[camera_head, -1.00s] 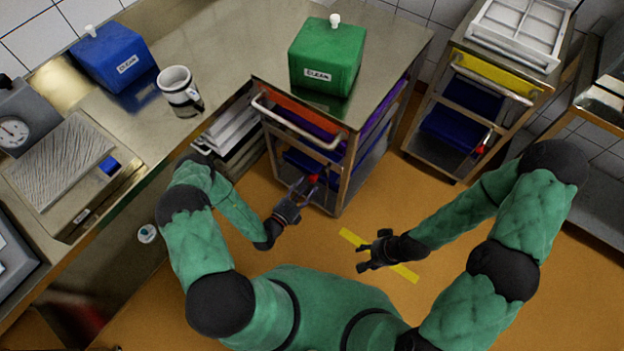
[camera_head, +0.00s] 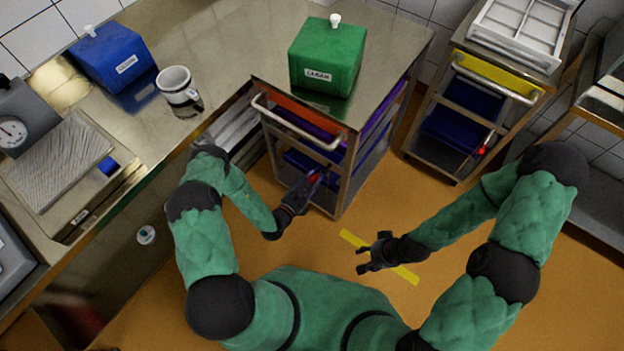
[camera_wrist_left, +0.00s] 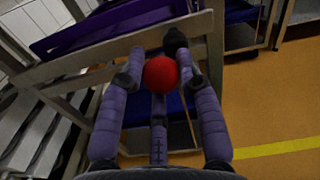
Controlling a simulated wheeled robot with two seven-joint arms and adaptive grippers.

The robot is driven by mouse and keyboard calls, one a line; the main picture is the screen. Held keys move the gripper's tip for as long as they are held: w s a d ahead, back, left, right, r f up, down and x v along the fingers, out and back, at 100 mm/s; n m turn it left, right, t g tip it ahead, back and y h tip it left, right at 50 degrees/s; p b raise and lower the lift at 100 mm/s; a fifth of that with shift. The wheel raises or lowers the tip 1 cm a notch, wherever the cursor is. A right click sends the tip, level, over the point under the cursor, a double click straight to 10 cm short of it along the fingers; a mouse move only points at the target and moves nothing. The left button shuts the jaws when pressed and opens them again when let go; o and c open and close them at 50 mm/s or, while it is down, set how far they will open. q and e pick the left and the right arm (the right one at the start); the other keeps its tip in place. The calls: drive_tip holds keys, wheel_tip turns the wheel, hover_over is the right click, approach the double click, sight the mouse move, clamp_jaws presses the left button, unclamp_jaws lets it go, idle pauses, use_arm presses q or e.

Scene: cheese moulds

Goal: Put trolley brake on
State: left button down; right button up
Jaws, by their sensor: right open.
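The nearer steel trolley (camera_head: 341,190) stands under the end of the counter, with a pale push handle. Its red knob (camera_wrist_left: 160,72) shows in the left wrist view, on the side facing me. My left gripper (camera_head: 312,181) is at this knob, one finger on each side of it. In the left wrist view my left gripper (camera_wrist_left: 158,62) looks open, with narrow gaps between fingers and knob. The lever under the knob is mostly hidden. My right gripper (camera_head: 364,257) is open and empty above the floor near a yellow floor strip (camera_head: 409,273).
A second trolley (camera_head: 432,168) with blue trays and its own red knob (camera_head: 482,150) stands to the right. A green box (camera_head: 326,60), a blue box (camera_head: 112,58) and a mug (camera_head: 177,84) stand on the counter (camera_head: 230,40). The orange floor between the trolleys is clear.

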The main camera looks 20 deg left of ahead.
use_arm(q)
drive_tip(key=shift+s+d+f, duration=0.15)
drive_tip(key=shift+s+f, duration=0.05)
idle(0.9)
drive_tip(key=shift+s+f+b, duration=0.2)
drive_tip(key=shift+f+b, duration=0.15)
wheel_tip(320, 180, down, 11)
drive_tip(key=t+h+b, duration=0.1)
drive_tip(key=t+b, duration=0.1)
drive_tip(key=b, duration=0.9)
drive_tip(key=shift+w+r+t, duration=0.15)
drive_tip(key=shift+r+t, duration=0.05)
drive_tip(key=shift+t, duration=0.2)
